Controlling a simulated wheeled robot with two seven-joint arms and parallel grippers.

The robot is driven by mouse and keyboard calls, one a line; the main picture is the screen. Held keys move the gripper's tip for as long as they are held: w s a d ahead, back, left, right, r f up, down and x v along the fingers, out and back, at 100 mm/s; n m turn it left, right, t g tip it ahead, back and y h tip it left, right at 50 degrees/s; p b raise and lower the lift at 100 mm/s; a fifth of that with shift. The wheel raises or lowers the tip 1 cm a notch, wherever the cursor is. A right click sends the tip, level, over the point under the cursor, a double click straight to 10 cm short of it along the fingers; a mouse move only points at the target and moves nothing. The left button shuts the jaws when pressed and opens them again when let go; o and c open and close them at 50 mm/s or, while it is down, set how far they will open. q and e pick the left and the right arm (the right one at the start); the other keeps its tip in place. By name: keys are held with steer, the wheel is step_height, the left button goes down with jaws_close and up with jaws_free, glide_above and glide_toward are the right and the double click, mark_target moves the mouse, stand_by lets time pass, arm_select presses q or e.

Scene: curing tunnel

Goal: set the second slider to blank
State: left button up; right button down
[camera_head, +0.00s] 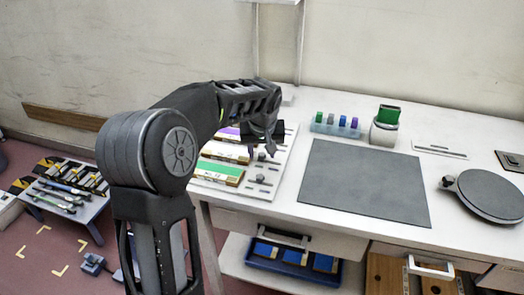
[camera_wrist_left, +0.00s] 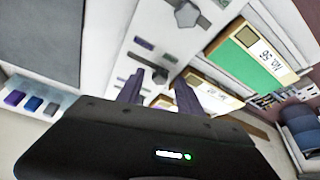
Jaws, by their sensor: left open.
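A white slider panel (camera_head: 277,142) lies on the left part of the worktable, with dark slider knobs in slots along its right side. One knob (camera_head: 261,157) sits just below my left gripper; the wrist view shows a large grey knob (camera_wrist_left: 187,14) near the top. Beside the slots are a purple plate (camera_head: 229,133), a whitish plate (camera_head: 225,152) and a green plate (camera_head: 221,171), which also shows in the wrist view (camera_wrist_left: 243,60). My left gripper (camera_head: 262,143) is open above the panel's far half. Its fingers (camera_wrist_left: 158,92) partly hide the slots; contact with a knob cannot be told.
A grey mat (camera_head: 365,183) covers the table's middle. A round dark plate (camera_head: 490,195) is at right. My left arm hides part of the panel's left side.

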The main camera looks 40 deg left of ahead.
arm_select(q)
steer(key=shift+c, duration=0.4)
jaws_close()
stand_by(1.0)
